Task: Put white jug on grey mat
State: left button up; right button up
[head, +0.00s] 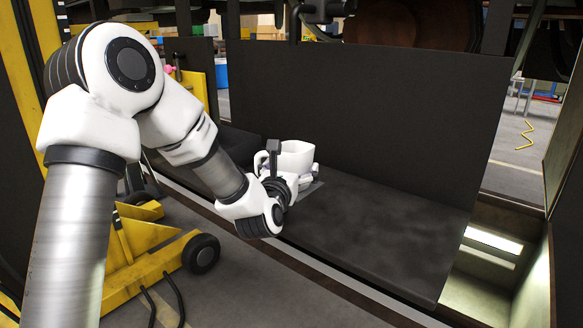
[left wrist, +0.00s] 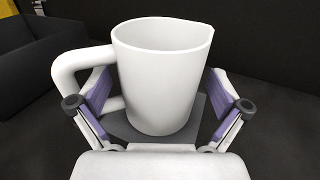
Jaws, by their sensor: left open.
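The white jug (head: 297,155) stands upright on the grey mat (head: 311,189), which lies on a dark bench; the jug fills the middle of the left wrist view (left wrist: 160,75), its handle to the left. The grey mat also shows under and around its base in the left wrist view (left wrist: 122,132). My left gripper (head: 284,182) is at the jug's near side. In the left wrist view my left gripper (left wrist: 157,92) is open, with one finger on each side of the jug. Whether the fingers touch it, I cannot tell. My right gripper is not in view.
A black open box (left wrist: 35,62) stands left of the jug. A tall dark panel (head: 370,115) rises behind the bench. The dark bench top (head: 390,225) is clear to the right. Yellow wheeled equipment (head: 150,255) stands on the floor at the left.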

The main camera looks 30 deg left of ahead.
pick_arm(q)
jog(key=shift+r+p, duration=0.25)
jog(key=shift+p, duration=0.1)
jog(key=b+v, duration=0.1)
jog(key=v, duration=0.7)
jog(key=shift+f+b, duration=0.2)
jog(key=shift+b, duration=0.15)
jog(key=b+v, duration=0.3)
jog(key=b, duration=0.1)
jog(key=shift+s+d+f, duration=0.1)
jog(key=shift+f, duration=0.05)
jog(key=shift+s+b, duration=0.15)
jog(key=shift+b, duration=0.15)
jog(key=shift+s+r, duration=0.1)
jog(key=shift+r, duration=0.15)
